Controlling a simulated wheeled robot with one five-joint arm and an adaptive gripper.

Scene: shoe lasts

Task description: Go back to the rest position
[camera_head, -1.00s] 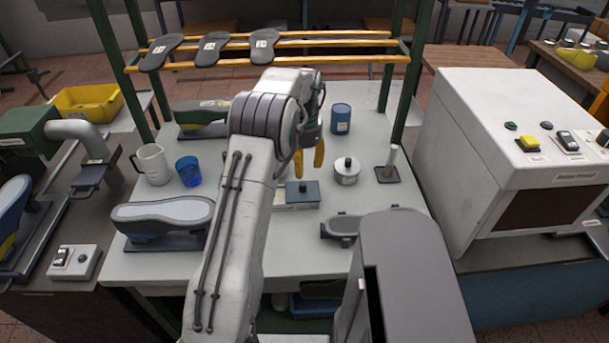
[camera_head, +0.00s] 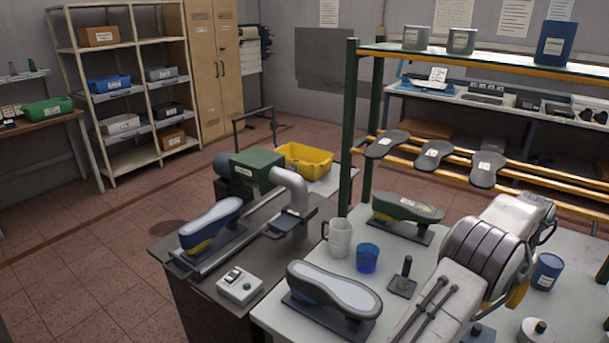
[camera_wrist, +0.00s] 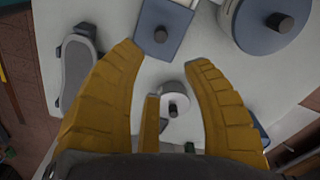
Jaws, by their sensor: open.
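My gripper (camera_wrist: 167,58) is open and empty, its yellow fingers spread over the white worktable (camera_head: 290,318) in the wrist view. A small round white pot with a dark knob (camera_wrist: 177,98) shows between and below the fingers. In the head view my arm reaches in from the lower right and hides most of the gripper (camera_head: 518,296); only a bit of yellow finger shows. A shoe last with a grey sole (camera_head: 335,288) lies on its stand at the table's left front. A green last (camera_head: 407,208) sits further back.
A white mug (camera_head: 339,238), a blue cup (camera_head: 367,258) and a dark peg stand (camera_head: 403,278) stand left of my arm. A blue can (camera_head: 547,271) stands right of it. Three dark soles hang on the yellow-railed rack (camera_head: 350,150). Tiled floor (camera_head: 110,250) at left is clear.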

